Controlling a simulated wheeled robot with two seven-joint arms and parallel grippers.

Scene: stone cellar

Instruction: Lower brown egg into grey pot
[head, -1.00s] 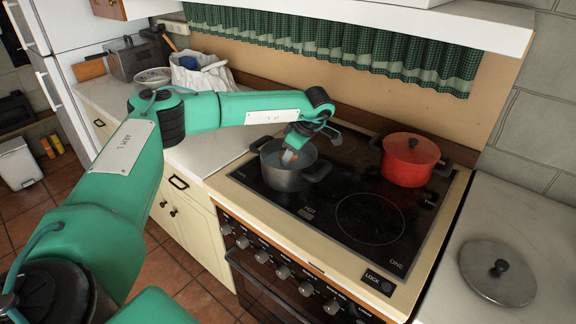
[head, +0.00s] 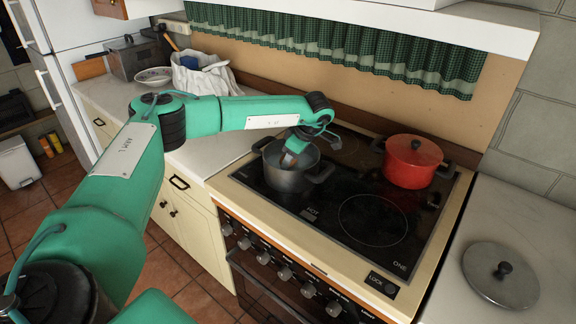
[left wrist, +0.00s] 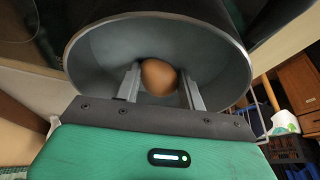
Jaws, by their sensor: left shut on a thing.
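The grey pot (head: 288,180) stands on the back left of the black hob, open at the top. My left gripper (head: 289,160) points down into the pot's mouth, with its fingertips inside the rim. In the left wrist view the brown egg (left wrist: 158,77) sits between the two fingers of my left gripper (left wrist: 160,85), which is shut on it. The pot's inner wall (left wrist: 110,50) surrounds the egg and fingers there. I cannot tell how far the egg is from the pot's bottom. My right gripper is not in view.
A red lidded pot (head: 412,162) stands to the right on the hob (head: 340,220). A grey lid (head: 500,274) lies on the right counter. A white cloth bag (head: 203,76) and a bowl (head: 153,76) are on the left counter. The front of the hob is clear.

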